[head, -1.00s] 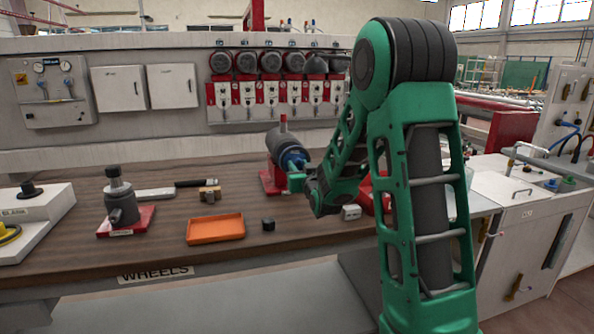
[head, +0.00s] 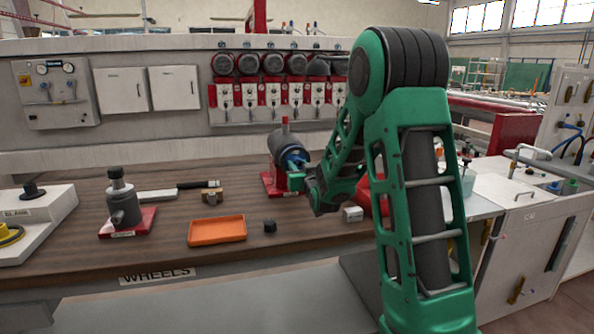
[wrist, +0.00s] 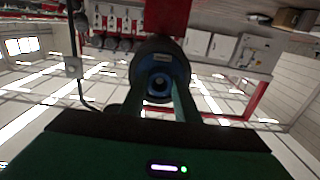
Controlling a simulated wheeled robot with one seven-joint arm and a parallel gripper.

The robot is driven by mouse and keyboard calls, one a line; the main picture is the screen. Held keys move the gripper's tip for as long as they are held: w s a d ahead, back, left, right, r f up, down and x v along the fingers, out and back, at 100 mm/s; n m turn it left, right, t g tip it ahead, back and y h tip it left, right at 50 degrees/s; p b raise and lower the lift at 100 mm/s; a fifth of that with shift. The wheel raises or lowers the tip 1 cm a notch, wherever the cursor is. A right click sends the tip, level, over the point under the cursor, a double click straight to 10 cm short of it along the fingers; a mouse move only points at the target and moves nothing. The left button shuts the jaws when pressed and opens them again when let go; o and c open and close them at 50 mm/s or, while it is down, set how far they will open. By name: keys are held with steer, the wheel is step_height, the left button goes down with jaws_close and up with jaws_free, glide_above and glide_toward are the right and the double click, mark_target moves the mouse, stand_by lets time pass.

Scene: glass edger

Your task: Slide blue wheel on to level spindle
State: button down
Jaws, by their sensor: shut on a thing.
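The level spindle (head: 285,140) is a grey horizontal cylinder on a red stand on the bench, left of my arm. The blue wheel (head: 295,157) is at its near end. My green gripper (head: 297,177) is shut on the wheel there. In the wrist view the blue wheel (wrist: 177,71) sits between my two fingers (wrist: 160,92), in front of the dark round spindle body (wrist: 160,48), roughly in line with it. A dark round hub shows in its middle. How far the wheel is on the shaft cannot be told.
An orange tray (head: 217,230), a small black piece (head: 270,226) and a white block (head: 352,214) are on the bench. An upright grey spindle unit (head: 123,203) on a red base is at left. The bench front between tray and block is mostly clear.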

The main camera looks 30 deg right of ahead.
mark_target(297, 164)
steer(key=shift+x, duration=1.65)
steer(key=c, duration=1.3)
jaws_free()
steer(key=shift+o, duration=0.2)
steer(key=v, duration=1)
steer(key=shift+s, duration=0.3)
steer(key=shift+a, duration=0.1)
